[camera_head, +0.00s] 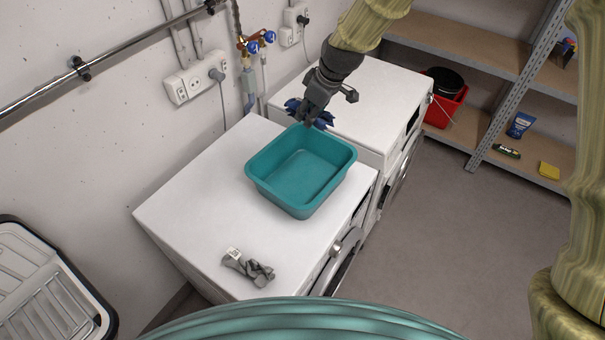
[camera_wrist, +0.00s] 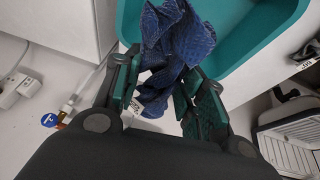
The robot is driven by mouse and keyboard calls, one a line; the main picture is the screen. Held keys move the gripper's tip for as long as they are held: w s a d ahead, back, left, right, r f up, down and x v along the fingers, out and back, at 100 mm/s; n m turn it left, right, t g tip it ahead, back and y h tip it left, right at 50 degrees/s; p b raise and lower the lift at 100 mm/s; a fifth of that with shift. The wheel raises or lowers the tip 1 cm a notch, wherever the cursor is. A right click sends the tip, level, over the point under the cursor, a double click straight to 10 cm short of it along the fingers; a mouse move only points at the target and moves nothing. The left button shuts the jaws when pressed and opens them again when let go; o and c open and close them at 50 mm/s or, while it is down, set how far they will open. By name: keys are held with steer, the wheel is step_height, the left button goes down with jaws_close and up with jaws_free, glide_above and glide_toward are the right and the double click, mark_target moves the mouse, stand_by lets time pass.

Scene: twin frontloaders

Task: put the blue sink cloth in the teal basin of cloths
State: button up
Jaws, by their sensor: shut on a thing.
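The blue sink cloth (camera_wrist: 178,42) is crumpled and held between the fingers of my gripper (camera_wrist: 160,95) in the wrist view. In the head view my gripper (camera_head: 312,108) is at the back edge of the teal basin (camera_head: 262,187), with bits of the blue cloth (camera_head: 322,118) showing on both sides of it. In the wrist view the cloth overlaps the rim of the teal basin (camera_wrist: 232,62). How high the cloth is above the rim I cannot tell. The basin stands on the nearer white machine and its visible inside looks empty.
A grey crumpled cloth (camera_head: 248,266) with a white tag lies on the nearer machine top (camera_head: 185,205), in front of the basin. Wall taps (camera_head: 256,42) and hoses are behind my gripper. A red bucket (camera_head: 446,100) stands by the shelf at right.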

steer(key=shift+f, duration=0.7)
steer(key=shift+s+a+f+b, duration=0.1)
steer(key=shift+s+f+b, duration=0.2)
steer(key=shift+b, duration=0.45)
steer(key=shift+s+f+b, duration=0.1)
steer(key=shift+f+b, duration=0.05)
steer(key=shift+b, duration=0.15)
steer(key=b, duration=0.7)
glide_above(309, 177)
step_height(309, 177, down, 8)
steer(key=shift+a+f+p, duration=0.1)
steer(key=shift+f+p, duration=1.35)
steer(key=shift+f, duration=3.35)
steer(key=shift+f+b, duration=0.35)
steer(key=shift+f, duration=0.25)
steer(key=o, duration=1.1)
steer(key=shift+o, duration=0.2)
